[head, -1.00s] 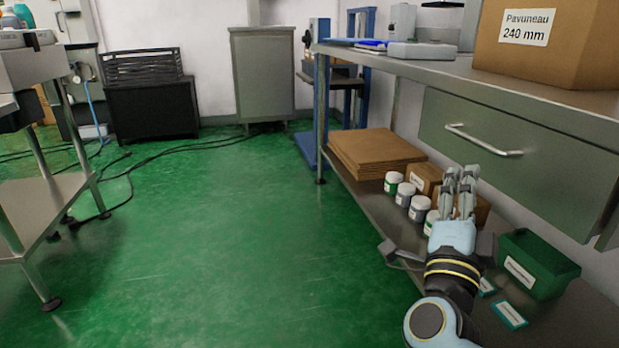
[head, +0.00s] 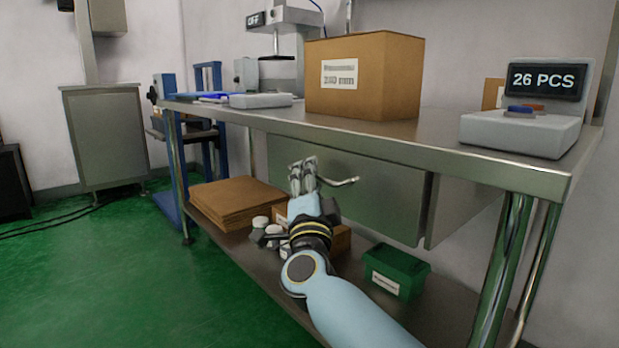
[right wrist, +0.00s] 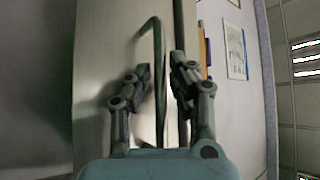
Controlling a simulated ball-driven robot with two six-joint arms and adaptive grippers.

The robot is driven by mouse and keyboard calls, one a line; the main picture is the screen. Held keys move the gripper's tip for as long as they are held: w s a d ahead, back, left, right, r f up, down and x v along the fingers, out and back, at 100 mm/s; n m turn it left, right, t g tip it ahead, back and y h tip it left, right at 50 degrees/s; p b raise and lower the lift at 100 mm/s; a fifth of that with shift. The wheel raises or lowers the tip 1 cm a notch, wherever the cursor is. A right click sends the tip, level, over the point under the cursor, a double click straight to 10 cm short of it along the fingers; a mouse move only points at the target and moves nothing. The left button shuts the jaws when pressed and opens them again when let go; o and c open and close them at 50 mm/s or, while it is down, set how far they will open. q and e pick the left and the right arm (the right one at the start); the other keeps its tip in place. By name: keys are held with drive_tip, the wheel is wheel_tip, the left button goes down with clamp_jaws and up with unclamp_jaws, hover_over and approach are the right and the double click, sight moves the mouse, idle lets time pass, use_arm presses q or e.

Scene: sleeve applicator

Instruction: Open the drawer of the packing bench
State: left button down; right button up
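The packing bench (head: 480,165) has a steel top and a grey drawer front (head: 375,205) under it. No drawer interior shows in the head view. A metal bar handle (head: 342,183) stands out from the drawer front. My right gripper (head: 303,172) is at the handle's left part and covers some of it. In the right wrist view, the handle (right wrist: 158,85) runs upright between the two fingers of my right gripper (right wrist: 161,78). The fingers are apart, with visible gaps to the bar on both sides. My left gripper is out of view.
A cardboard box (head: 370,75) and a counting scale (head: 525,120) stand on the bench top.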

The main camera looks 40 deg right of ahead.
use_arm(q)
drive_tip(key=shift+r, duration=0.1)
use_arm(e)
clamp_jaws()
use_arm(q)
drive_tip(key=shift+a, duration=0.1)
use_arm(e)
drive_tip(key=shift+a, duration=0.15)
